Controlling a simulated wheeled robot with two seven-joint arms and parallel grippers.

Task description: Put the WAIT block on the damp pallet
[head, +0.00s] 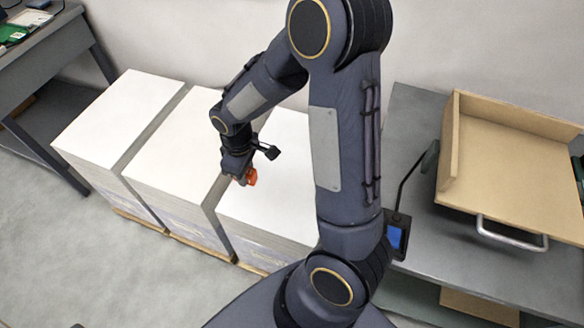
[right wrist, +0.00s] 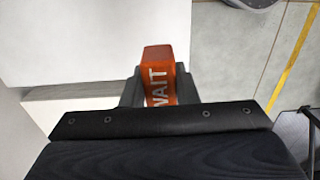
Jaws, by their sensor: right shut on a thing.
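The orange WAIT block (head: 251,177) is between the fingers of my right gripper (head: 242,178). In the right wrist view the block (right wrist: 158,62) shows white WAIT lettering, and the gripper (right wrist: 158,90) is shut on it. In the head view the block appears over the left edge of the right paper stack (head: 280,190), near the gap beside the middle stack (head: 165,165). A left stack (head: 110,115) stands beside them. All are white-topped on wooden pallets; I cannot tell which is damp, nor whether the block touches a stack. My left gripper is not in view.
A grey bench (head: 400,125) at the right bears a tan open-sided tray (head: 510,165) with a metal handle. A small blue-screened device (head: 396,238) is near my arm. A dark table (head: 50,45) stands at the left. The floor in front of the stacks is clear.

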